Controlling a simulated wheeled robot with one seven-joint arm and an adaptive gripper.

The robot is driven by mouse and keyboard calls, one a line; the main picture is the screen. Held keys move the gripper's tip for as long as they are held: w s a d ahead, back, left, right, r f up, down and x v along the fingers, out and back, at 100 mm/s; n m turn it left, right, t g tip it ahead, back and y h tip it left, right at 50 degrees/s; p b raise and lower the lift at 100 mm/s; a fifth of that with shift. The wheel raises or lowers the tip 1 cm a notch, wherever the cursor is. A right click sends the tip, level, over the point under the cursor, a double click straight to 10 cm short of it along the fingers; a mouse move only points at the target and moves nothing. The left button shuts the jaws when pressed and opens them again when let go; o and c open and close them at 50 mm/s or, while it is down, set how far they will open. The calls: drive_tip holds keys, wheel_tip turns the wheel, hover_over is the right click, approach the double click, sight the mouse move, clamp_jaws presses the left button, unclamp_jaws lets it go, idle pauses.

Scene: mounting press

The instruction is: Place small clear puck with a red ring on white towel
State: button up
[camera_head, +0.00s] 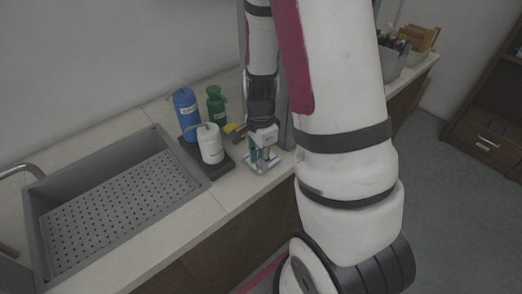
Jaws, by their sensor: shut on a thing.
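My gripper (263,157) points down at the counter, right of the bottles. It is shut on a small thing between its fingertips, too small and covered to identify. I cannot make out a clear puck or a red ring. A small pale, flat patch with bluish edges (257,169) lies on the counter under the fingertips. It may be the white towel, but I cannot tell for sure. I cannot tell whether the held thing touches it.
A yellow item (232,129) is close to my gripper. A grey sink (113,204) is at left. The counter's front edge (249,203) is near.

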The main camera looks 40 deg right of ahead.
drive_tip(key=w+d, duration=0.2)
drive_tip(key=w, duration=0.1)
drive_tip(key=w+d, duration=0.2)
drive_tip(key=shift+f, duration=0.3)
drive_tip(key=shift+w+d+f+p, duration=0.15)
drive_tip(key=shift+f+p, duration=0.1)
drive_tip(key=shift+f, duration=0.65)
drive_tip(key=shift+w+d+f+p, duration=0.1)
drive_tip(key=shift+d+f+p, duration=0.1)
drive_tip(key=shift+f, duration=0.7)
drive_tip(key=shift+f, duration=0.15)
drive_tip(key=o, duration=1)
